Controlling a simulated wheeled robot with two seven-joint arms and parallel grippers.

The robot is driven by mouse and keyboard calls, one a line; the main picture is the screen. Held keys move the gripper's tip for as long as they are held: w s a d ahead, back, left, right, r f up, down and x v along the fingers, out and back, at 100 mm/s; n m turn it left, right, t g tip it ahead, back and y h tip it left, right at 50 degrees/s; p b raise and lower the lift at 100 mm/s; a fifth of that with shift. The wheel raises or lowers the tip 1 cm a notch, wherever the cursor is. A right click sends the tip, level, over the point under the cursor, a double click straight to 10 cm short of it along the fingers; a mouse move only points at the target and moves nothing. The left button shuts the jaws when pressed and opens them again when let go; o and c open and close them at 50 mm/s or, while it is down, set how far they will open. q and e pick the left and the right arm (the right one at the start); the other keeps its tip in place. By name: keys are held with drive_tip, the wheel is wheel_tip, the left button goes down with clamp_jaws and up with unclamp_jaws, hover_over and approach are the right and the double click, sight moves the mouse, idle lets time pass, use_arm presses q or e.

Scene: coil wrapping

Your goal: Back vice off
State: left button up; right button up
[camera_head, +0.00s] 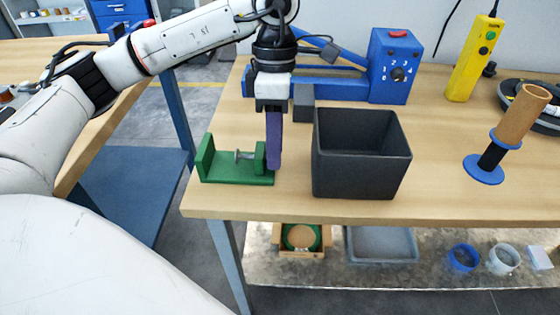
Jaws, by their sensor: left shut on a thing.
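The green vice (215,178) stands near the front left edge of the bench, with an upright end plate at left, a sliding block at right and a grey screw between them. My left gripper (274,165) points straight down at the vice's right end. Its long purple fingers are seen edge-on beside the sliding block, and the gripper is shut on part of the vice. The exact contact is hidden behind the near finger. My right gripper is not in view.
A dark open bin (361,178) stands close to the right of my left gripper. Behind are a blue machine with a dial (394,85) and a yellow control box (472,65). A brown coil on a blue-flanged stand (484,169) is at right. A lower shelf holds trays and rings.

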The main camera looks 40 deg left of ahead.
use_arm(q)
drive_tip(key=shift+s+f+t+b, duration=0.1)
drive_tip(key=shift+f+t+b, duration=0.2)
drive_tip(key=shift+t, duration=0.2)
drive_tip(key=shift+r+y, duration=0.2)
drive_tip(key=shift+y, duration=0.2)
drive_tip(key=shift+r, duration=0.1)
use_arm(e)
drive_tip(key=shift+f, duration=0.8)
